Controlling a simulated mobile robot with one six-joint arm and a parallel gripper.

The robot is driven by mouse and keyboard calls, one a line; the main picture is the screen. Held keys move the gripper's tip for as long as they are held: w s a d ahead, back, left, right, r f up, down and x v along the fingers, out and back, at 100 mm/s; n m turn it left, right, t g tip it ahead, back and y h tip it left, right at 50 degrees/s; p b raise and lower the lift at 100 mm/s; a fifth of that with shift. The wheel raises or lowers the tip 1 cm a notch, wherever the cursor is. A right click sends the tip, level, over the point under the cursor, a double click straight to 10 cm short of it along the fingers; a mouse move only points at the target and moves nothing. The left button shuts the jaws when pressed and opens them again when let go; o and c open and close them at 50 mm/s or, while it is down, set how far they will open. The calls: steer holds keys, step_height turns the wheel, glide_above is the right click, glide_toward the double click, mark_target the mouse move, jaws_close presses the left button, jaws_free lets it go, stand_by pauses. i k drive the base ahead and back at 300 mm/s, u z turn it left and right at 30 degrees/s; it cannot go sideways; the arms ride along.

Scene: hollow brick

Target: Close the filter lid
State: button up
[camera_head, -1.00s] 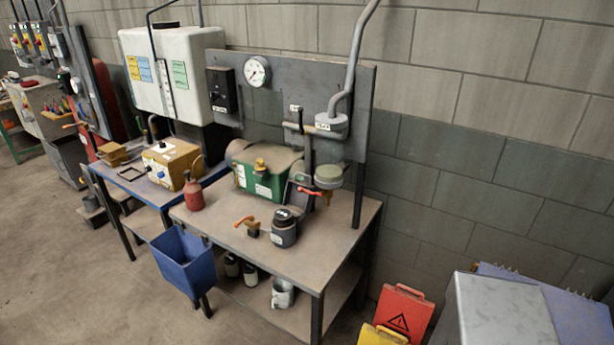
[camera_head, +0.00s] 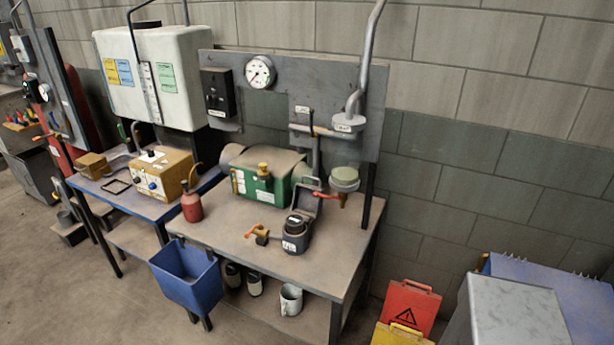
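A dark canister (camera_head: 296,236) with a black round top and a pale label stands at the right of the bench. A dark, raised flat panel (camera_head: 308,200) stands tilted just behind it. It looks like an open lid, but I cannot tell for certain that this is the filter. A pale round cup (camera_head: 344,179) with a red lever hangs on the pipework to the right of the panel. My gripper is not in view.
The bench (camera_head: 240,252) also holds a green box (camera_head: 260,182), a red bottle (camera_head: 192,207) and an orange-handled valve (camera_head: 261,234). A blue bin (camera_head: 187,276) hangs at its front left. Red and yellow signs (camera_head: 408,306) and a grey box (camera_head: 508,312) stand at the right.

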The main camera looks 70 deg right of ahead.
mark_target(304, 202)
steer(key=z, duration=0.45)
steer(key=i, duration=1.25)
